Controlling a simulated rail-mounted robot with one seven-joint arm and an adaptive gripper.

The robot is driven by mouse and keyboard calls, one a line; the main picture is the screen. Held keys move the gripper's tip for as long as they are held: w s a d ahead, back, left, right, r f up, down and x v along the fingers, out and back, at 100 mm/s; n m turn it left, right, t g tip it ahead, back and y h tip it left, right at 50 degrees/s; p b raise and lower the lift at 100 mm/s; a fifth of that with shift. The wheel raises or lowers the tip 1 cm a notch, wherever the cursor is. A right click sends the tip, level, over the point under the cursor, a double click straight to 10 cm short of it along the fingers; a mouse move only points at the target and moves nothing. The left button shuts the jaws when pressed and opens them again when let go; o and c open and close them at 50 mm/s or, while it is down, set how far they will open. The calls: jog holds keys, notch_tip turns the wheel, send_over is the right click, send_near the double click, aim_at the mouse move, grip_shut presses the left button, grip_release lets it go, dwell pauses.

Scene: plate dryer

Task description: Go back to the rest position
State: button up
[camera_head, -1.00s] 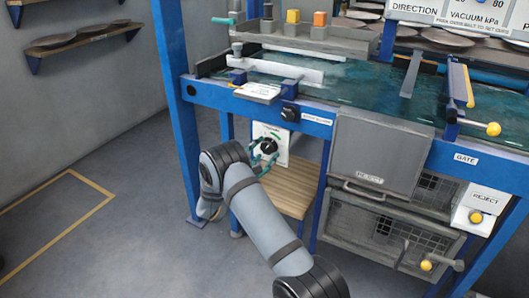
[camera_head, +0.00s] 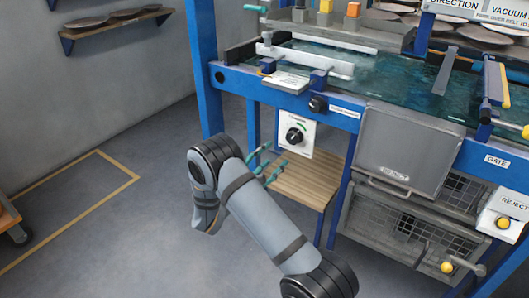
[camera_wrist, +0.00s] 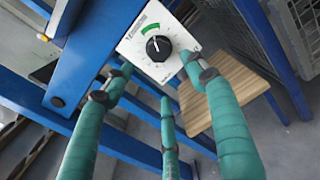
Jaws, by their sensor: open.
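My gripper (camera_head: 275,161) has teal fingers, spread open with nothing between them. It is in front of and to the lower left of a white dial plate (camera_head: 308,126) with a black knob (camera_head: 295,136), apart from it. In the wrist view the spread fingers of my gripper (camera_wrist: 157,72) frame the white plate (camera_wrist: 133,44) and its black knob (camera_wrist: 158,48). A green arc is printed above the knob, whose white mark points up. My arm reaches in from the bottom of the head view.
A wooden shelf (camera_head: 305,178) lies below the dial, between blue frame legs (camera_head: 208,75). The teal belt (camera_head: 385,85) runs above. Open floor (camera_head: 110,240) lies left, with a yellow floor line.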

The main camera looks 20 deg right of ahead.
aim_at(291, 140)
jog(key=x, duration=1.2)
jog(key=shift+d, duration=0.2)
jog(key=shift+a+r+n+p, duration=0.1)
jog(key=shift+a+n+p, duration=0.15)
jog(key=shift+n+p, duration=0.25)
jog(key=shift+s+a, duration=0.3)
jog(key=shift+s, duration=0.05)
